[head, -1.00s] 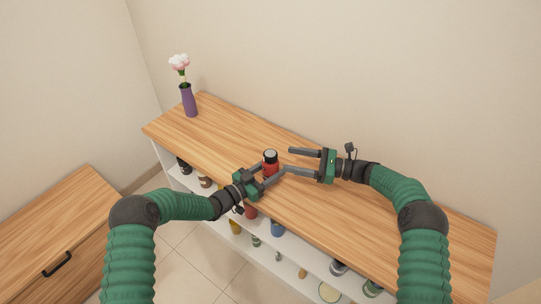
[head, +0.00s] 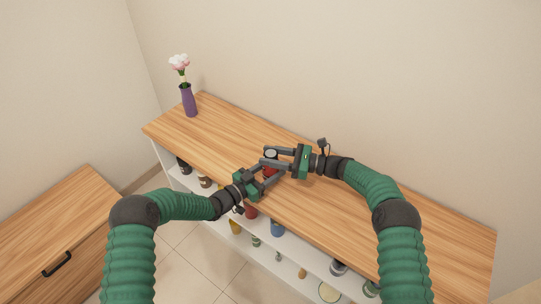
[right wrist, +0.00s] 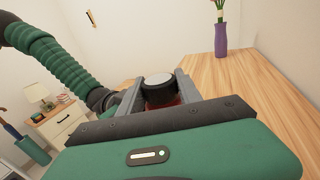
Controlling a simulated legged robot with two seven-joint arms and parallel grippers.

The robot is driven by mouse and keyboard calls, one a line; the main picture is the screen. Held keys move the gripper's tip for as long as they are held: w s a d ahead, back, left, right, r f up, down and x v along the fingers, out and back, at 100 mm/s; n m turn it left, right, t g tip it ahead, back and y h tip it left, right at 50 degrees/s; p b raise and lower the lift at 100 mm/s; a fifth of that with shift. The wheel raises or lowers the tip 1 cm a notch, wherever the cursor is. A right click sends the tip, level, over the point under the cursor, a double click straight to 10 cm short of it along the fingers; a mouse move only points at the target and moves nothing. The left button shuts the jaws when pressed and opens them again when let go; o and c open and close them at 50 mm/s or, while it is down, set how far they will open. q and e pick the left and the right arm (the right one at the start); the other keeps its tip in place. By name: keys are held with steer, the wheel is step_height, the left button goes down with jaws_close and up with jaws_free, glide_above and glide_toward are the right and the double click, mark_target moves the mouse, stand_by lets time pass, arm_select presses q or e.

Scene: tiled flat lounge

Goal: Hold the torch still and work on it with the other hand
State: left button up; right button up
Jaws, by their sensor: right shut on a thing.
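The torch is a short red cylinder with a dark cap and a pale top. It stands upright above the wooden top of the shelf unit, partly hidden by my fingers in the head view (head: 270,154). In the right wrist view its cap (right wrist: 159,92) is between the two grey fingers, with a little red below. My right gripper (head: 268,158) is shut on the torch near its cap, from the right. My left gripper (head: 272,172) has its fingers at the torch's lower body from the front left; its grip is hidden.
The wooden shelf top (head: 400,220) is clear to the right. A purple vase with a flower (head: 188,101) stands at its far left end. Several items sit on the white shelves below. A wooden drawer cabinet (head: 55,225) stands at the left; a wall is behind.

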steer(key=c, duration=0.4)
steer(key=shift+w+d+t, duration=0.1)
steer(key=shift+d+t, duration=0.05)
steer(key=shift+t, duration=0.15)
jaws_close()
